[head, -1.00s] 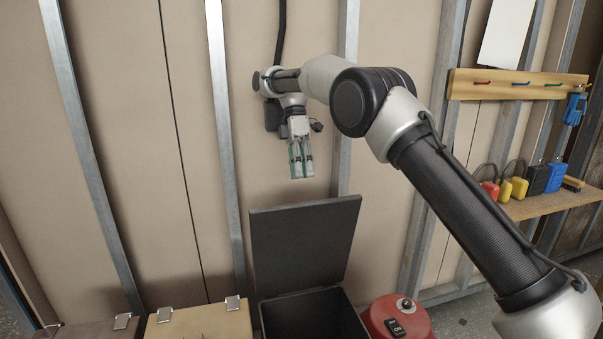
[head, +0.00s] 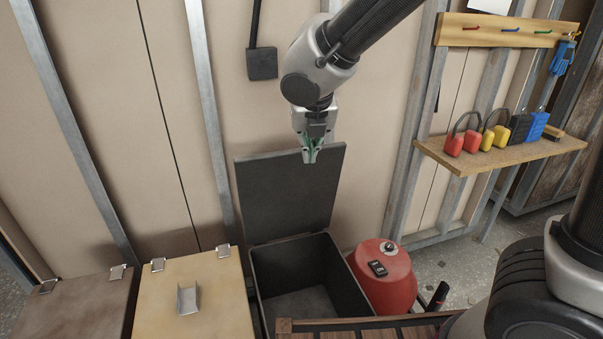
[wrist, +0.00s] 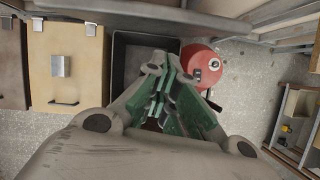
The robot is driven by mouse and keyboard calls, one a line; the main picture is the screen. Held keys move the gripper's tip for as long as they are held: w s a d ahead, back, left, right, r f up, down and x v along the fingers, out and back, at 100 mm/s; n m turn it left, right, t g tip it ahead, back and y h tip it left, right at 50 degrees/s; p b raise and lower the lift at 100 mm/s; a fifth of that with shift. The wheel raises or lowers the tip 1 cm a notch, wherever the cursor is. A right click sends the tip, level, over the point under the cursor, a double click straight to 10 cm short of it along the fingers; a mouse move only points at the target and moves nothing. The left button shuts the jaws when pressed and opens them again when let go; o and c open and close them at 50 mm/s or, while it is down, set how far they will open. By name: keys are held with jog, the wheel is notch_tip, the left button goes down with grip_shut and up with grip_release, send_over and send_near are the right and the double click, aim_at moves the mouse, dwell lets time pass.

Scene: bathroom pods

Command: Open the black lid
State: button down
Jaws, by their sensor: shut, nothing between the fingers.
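The black lid (head: 284,193) stands raised and leans back towards the wall, at the rear of an open black box (head: 262,292). The box's grey inside shows and looks empty. The box also shows in the wrist view (wrist: 127,72), partly hidden by my fingers. My gripper (head: 310,157) is shut and empty, pointing down. In the head view it overlaps the upper right part of the lid; I cannot tell whether it touches it.
A tan box (head: 212,300) with a metal handle and a brown box (head: 70,312) stand to the left, both closed. A red round canister (head: 385,285) stands close on the right. A shelf (head: 500,155) with ear defenders is further right.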

aim_at(300, 170)
jog(key=shift+w+a+f+n+y, duration=0.15)
jog(key=shift+w+a+f+n, duration=0.15)
jog(key=shift+w+f, duration=0.9)
jog(key=shift+w+a+f+n+y, duration=0.1)
jog(key=shift+w+a+f+n, duration=0.2)
jog(key=shift+f, duration=1.65)
jog(key=shift+w+a+f+n+y, duration=0.2)
jog(key=shift+w+f+n, duration=0.2)
jog(key=shift+w+f, duration=0.8)
jog(key=shift+s+f, duration=0.3)
jog(key=shift+f, duration=0.05)
jog(key=shift+w+a+r, duration=0.1)
jog(key=shift+w, duration=0.2)
jog(key=w+a+r, duration=0.1)
jog(key=w+a, duration=0.1)
jog(key=w, duration=0.7)
jog(key=shift+a+r, duration=0.3)
